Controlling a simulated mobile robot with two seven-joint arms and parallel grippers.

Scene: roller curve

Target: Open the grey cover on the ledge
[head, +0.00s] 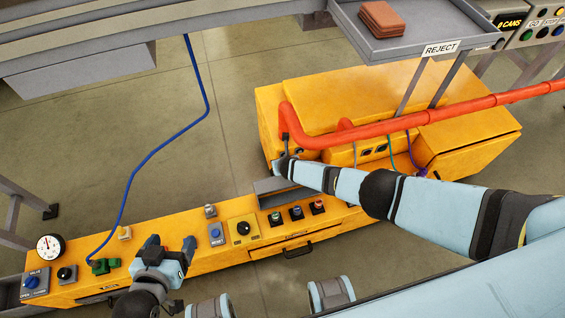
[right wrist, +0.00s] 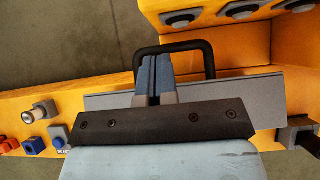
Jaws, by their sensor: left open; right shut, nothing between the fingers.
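My right gripper (head: 283,164) is at the cover's far side. In the right wrist view, its shut, empty fingers (right wrist: 153,75) appear inside the outline of a black bar handle (right wrist: 175,46); I cannot tell whether they touch it.
A yellow cabinet with a red pipe (head: 400,125) stands beyond my right arm. A reject tray (head: 410,45) holding brown plates is above it. The ledge carries a gauge (head: 49,246), a blue reset button (head: 216,234) and a black knob (head: 243,228). A blue hose (head: 150,155) rises at left.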

